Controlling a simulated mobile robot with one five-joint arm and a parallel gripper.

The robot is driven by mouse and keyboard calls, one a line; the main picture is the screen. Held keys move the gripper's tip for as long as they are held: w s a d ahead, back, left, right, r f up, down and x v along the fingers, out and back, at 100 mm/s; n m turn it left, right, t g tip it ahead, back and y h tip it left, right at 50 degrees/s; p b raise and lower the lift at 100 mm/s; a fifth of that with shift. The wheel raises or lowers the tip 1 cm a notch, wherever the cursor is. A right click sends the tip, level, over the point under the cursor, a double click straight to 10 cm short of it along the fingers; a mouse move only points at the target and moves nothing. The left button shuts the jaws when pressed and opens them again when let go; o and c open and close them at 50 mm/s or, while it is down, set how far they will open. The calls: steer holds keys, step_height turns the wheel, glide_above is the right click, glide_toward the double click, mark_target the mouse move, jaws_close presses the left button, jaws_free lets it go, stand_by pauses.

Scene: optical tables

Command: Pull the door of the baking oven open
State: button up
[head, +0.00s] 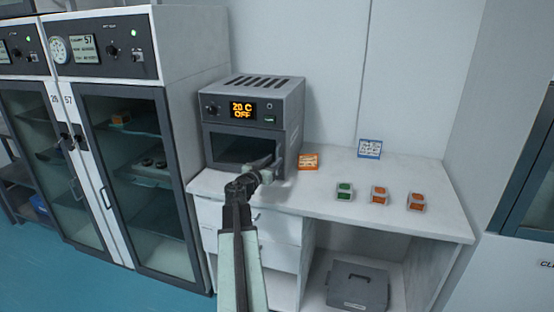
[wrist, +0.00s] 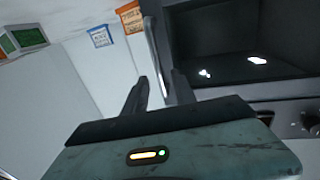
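The baking oven (head: 253,120) is a grey box on the white bench, its display reading 20 C OFF. Its door (head: 243,149), with a dark window, looks shut. In the wrist view the door window (wrist: 215,35) fills the upper right.
An orange sign (head: 308,161) lies on the bench right of the oven, and a blue-and-white sign (head: 370,148) stands at the wall. Several small green and orange blocks (head: 380,195) are further right. A glass-fronted cabinet (head: 135,165) stands left of the oven.

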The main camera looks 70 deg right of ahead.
mark_target(277, 172)
steer(key=d, duration=0.3)
steer(key=shift+s+d, duration=0.2)
steer(key=shift+d, duration=0.15)
steer(key=shift+a, duration=0.1)
jaws_close()
stand_by(0.9)
